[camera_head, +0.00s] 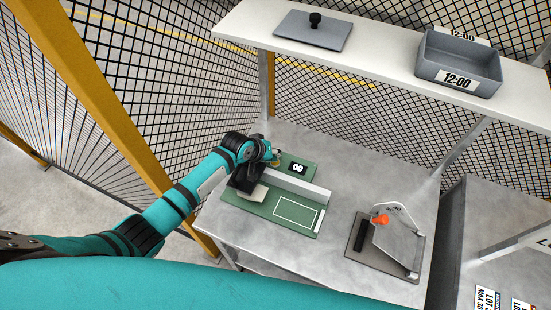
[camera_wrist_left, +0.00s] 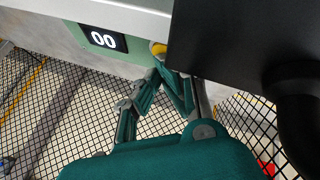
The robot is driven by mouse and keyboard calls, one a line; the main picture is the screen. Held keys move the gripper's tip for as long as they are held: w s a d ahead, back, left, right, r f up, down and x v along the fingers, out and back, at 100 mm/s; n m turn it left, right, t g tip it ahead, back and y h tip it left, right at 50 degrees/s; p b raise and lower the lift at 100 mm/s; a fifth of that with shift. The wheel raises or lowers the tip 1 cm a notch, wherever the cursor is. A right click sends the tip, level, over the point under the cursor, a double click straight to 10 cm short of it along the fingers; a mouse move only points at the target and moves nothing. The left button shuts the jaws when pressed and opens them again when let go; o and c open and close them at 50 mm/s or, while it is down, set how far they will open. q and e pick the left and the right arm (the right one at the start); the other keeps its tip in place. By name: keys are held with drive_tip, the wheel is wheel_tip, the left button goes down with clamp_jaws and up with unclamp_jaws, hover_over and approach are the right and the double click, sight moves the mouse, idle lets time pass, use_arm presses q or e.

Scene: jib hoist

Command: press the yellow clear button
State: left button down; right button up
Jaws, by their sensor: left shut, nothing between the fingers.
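The yellow button (camera_head: 275,163) sits on the green panel (camera_head: 308,160), to the left of a black display (camera_head: 298,168) reading 00. In the left wrist view the yellow button (camera_wrist_left: 158,48) is partly hidden behind the fingers and a dark block, beside the display (camera_wrist_left: 103,39). My left gripper (camera_head: 271,153) is shut and empty, with its fingertips right at the button. In the left wrist view the fingertips of the left gripper (camera_wrist_left: 160,62) overlap the button's lower edge; I cannot tell whether they touch it. My right gripper is not in view.
A pale raised bar (camera_head: 295,186) crosses the green board (camera_head: 250,207), with a dark block (camera_head: 243,181) at its left end. A fixture with an orange knob (camera_head: 380,220) stands to the right. A shelf (camera_head: 390,50) overhangs behind, holding a grey bin (camera_head: 450,72). Mesh fencing surrounds the bench.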

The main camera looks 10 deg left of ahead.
use_arm(q)
drive_tip(key=shift+s+r, duration=0.2)
drive_tip(key=shift+r, duration=0.3)
drive_tip(key=shift+w+r+p, duration=0.1)
drive_tip(key=shift+w+p, duration=0.05)
drive_tip(key=shift+p, duration=0.15)
drive_tip(key=shift+r, duration=0.25)
wheel_tip(320, 180, up, 3)
drive_tip(key=p, duration=0.3)
drive_tip(key=shift+f, duration=0.2)
drive_tip(key=shift+r+p, duration=0.45)
drive_tip(key=shift+r, duration=0.45)
